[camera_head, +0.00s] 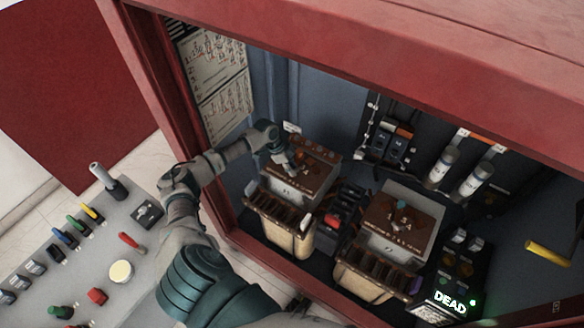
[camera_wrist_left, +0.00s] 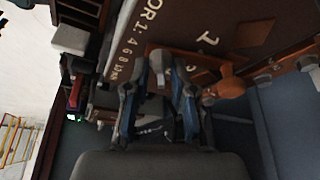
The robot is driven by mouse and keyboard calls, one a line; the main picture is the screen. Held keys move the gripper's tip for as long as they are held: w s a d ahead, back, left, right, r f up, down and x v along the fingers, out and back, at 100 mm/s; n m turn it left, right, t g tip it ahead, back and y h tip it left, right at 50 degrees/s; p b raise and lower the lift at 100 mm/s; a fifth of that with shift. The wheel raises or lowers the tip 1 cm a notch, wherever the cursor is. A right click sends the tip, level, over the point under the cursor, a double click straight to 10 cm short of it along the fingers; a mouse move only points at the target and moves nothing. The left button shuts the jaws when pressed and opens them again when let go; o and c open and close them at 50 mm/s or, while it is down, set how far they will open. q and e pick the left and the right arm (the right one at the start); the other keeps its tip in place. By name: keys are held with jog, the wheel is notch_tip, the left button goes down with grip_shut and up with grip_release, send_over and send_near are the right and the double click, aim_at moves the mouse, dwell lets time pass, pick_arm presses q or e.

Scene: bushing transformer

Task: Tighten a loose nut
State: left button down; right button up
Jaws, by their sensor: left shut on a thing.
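My left gripper (camera_head: 290,165) reaches into the red cabinet and is at the brown top of the left transformer block (camera_head: 318,178). In the left wrist view its two blue-grey fingers (camera_wrist_left: 158,68) point at the brown top plate (camera_wrist_left: 205,25), which carries white lettering. An orange-brown fitting (camera_wrist_left: 228,82) sits just right of the fingers. My right gripper is in neither view.
A second brown-topped block (camera_head: 405,212) stands to the right. A box with a lit DEAD sign (camera_head: 450,301) is at the lower right. The red cabinet frame (camera_head: 350,68) edges the opening. A control panel (camera_head: 75,262) with levers and buttons lies outside, at the left.

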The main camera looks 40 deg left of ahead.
pick_arm(q)
jog(key=shift+s+a+f, duration=0.1)
jog(key=shift+s+f, duration=0.05)
jog(key=shift+f, duration=0.05)
dwell(0.6)
jog(key=c, duration=1.3)
grip_release()
jog(key=shift+a, duration=0.1)
jog(key=v, duration=1.1)
jog(key=shift+a+r, duration=0.2)
jog(key=shift+r, duration=0.2)
